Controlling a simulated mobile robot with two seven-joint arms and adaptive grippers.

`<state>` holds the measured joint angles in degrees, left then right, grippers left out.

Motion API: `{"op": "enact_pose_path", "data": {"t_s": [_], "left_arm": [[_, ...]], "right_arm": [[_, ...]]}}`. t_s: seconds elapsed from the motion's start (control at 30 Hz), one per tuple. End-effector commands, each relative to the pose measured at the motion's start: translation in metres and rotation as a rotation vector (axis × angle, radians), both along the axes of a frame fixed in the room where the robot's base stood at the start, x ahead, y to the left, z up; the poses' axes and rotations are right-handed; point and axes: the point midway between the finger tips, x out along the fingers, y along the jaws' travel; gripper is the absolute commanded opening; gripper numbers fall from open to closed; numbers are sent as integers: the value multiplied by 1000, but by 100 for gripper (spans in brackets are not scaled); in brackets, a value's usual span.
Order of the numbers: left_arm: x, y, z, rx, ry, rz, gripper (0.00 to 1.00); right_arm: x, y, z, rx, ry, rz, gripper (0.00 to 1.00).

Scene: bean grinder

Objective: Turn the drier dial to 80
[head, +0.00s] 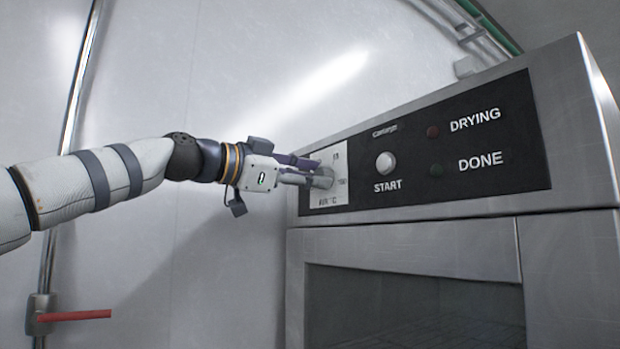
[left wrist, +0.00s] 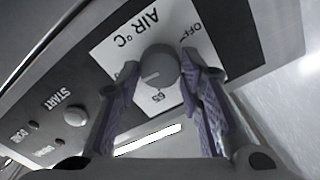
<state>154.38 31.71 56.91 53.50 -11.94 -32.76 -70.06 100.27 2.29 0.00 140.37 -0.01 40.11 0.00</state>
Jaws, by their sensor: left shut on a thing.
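The drier dial (head: 325,178) is a round grey knob on a white plate (head: 328,201) marked "AIR °C", at the left end of the drier's black control panel. My left gripper (head: 314,174) reaches it from the left and is shut on it. In the left wrist view, the dial (left wrist: 158,68) sits between the two purple-padded fingers, one on each side. "OFF" and a number like 65 show around the dial there. Its exact setting is hard to read because the fingers cover part of the scale. My right gripper is not in view.
Right of the dial are a round START button (head: 385,162), a red DRYING lamp (head: 432,132) and a green DONE lamp (head: 436,169). The drier's glass-fronted chamber (head: 415,305) is below the panel. A red lever (head: 75,316) is on the wall pipe at lower left.

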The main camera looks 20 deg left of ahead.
Motion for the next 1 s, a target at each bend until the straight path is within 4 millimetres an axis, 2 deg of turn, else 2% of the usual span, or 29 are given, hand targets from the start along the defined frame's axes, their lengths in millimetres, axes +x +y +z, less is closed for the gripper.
{"op": "enact_pose_path", "data": {"t_s": [0.4, 0.93, 0.97, 1.0], "left_arm": [[-1, 0, 2, 129, -106, 2, 6], [-1, 0, 2, 147, -121, 2, 6], [-1, 0, 2, 146, -120, 2, 36], [-1, 0, 2, 146, -120, 2, 45]], "right_arm": [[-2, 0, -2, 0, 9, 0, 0], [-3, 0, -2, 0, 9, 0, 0], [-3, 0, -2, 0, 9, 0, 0], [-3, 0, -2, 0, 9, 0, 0]]}}
